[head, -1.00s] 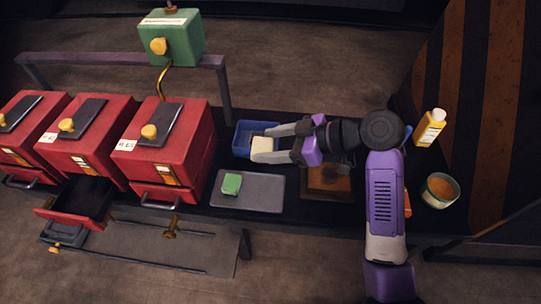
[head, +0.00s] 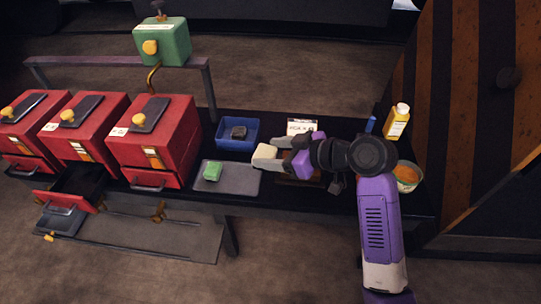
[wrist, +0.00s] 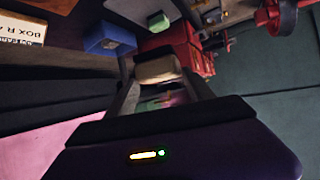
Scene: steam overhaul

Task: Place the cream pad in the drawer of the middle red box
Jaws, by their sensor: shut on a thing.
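My gripper (head: 273,153) is shut on the cream pad (head: 265,152) and holds it above the dark bench, near the right end of the grey mat. In the wrist view the cream pad (wrist: 158,69) sits between the two fingers. The middle red box (head: 85,125) stands between two other red boxes. Its drawer (head: 75,187) is pulled out toward the front; its dark inside looks empty. The gripper is well to the right of this drawer.
A green pad (head: 212,171) lies on the grey mat (head: 240,180). A blue tray (head: 222,143) holds a dark block (head: 239,132). The right red box (head: 155,140), with its drawer shut, stands between gripper and open drawer. A yellow bottle (head: 397,121) and a bowl (head: 407,177) are at right.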

